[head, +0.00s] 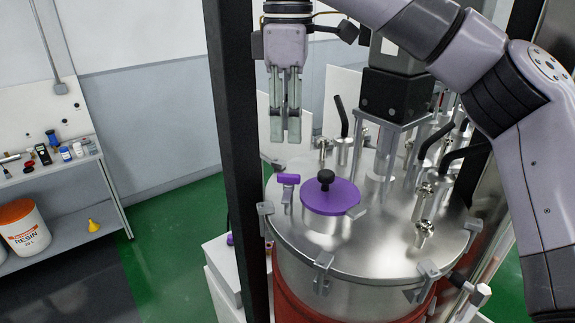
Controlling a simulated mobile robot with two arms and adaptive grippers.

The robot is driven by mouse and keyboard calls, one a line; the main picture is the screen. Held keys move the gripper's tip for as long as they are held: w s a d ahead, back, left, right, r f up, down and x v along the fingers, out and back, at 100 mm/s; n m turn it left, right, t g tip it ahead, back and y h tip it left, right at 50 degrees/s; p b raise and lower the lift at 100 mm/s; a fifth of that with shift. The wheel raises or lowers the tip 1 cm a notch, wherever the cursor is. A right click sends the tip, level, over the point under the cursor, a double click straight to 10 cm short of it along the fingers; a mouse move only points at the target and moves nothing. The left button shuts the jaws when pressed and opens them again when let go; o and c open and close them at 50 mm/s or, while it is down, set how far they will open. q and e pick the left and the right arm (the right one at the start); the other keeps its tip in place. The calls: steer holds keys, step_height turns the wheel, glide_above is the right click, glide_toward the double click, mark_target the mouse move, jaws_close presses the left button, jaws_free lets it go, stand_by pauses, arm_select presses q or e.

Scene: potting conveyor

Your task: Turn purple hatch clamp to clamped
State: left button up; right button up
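The purple hatch clamp (289,179) is a small T-shaped handle on a short post. It stands on the steel vessel lid, just left of the round purple hatch (343,203) with its black knob (325,177). The clamp's crossbar lies roughly sideways in the picture and does not visibly reach over the hatch. My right gripper (286,130) points down above the clamp, clear of it. Its two fingers show a narrow gap with nothing between them. My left gripper is not in view.
The steel vessel lid (390,264) carries several valves with black handles (342,117) at its back and right. Rim clamps (323,272) ring its edge. A dark upright post (236,150) stands close on the left. A shelf with a resin bucket (22,229) is far left.

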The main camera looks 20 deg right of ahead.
mark_target(289, 174)
steer(key=f, duration=0.3)
steer(key=shift+s+f, duration=0.15)
steer(key=shift+s, duration=0.15)
step_height(289, 174, down, 4)
steer(key=shift+s+f, duration=0.1)
steer(key=shift+f, duration=0.35)
steer(key=shift+c, duration=0.5)
steer(key=c, duration=0.4)
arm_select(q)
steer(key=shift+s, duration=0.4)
arm_select(e)
jaws_close()
